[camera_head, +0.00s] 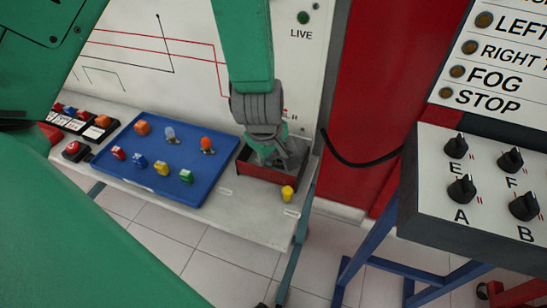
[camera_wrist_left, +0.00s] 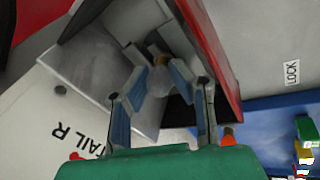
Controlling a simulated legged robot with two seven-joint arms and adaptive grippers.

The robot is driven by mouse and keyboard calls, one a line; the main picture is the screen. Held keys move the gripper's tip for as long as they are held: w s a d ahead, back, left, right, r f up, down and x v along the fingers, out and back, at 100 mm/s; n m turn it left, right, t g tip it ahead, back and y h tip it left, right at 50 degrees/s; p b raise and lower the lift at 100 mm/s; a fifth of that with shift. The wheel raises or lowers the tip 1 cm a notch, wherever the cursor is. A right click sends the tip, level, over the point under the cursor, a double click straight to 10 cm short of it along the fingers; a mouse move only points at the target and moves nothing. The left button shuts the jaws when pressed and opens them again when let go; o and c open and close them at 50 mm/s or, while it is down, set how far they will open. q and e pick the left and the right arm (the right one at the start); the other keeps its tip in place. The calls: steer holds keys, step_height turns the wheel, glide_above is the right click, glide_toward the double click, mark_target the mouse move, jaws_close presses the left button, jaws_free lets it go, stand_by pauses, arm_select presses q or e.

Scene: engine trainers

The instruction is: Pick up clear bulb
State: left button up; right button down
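The blue tray (camera_head: 200,187) holds a clear bulb (camera_head: 170,133) upright near its back and an orange bulb (camera_head: 206,145) to its right. My left gripper (camera_head: 277,160) points down into the red-rimmed dark box (camera_head: 270,177) right of the tray, away from these two bulbs. In the left wrist view, the fingers of my left gripper (camera_wrist_left: 157,72) stand either side of a pale, see-through bulb-like thing (camera_wrist_left: 158,85) with a brass-coloured end. Whether the pads press on it is unclear. My right gripper is not in view.
Several coloured fuses, such as the yellow one (camera_head: 162,168), lie on the tray. A yellow piece (camera_head: 287,192) stands before the box, near the table (camera_head: 240,215) edge. A white panel rises behind. A knob box (camera_head: 480,190) stands at right.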

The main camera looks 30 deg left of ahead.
arm_select(q)
steer(key=shift+w+a, duration=0.1)
steer(key=shift+d+r, duration=0.2)
steer(key=shift+d, duration=0.2)
jaws_close()
steer(key=r+p, duration=0.3)
steer(key=r, duration=0.6)
steer(key=shift+a+r, duration=0.2)
steer(key=shift+r, duration=0.3)
steer(key=r+p, duration=0.1)
steer(key=p, duration=0.1)
step_height(320, 180, up, 5)
steer(key=p, duration=0.5)
glide_above(275, 152)
steer(key=shift+a+f, duration=0.1)
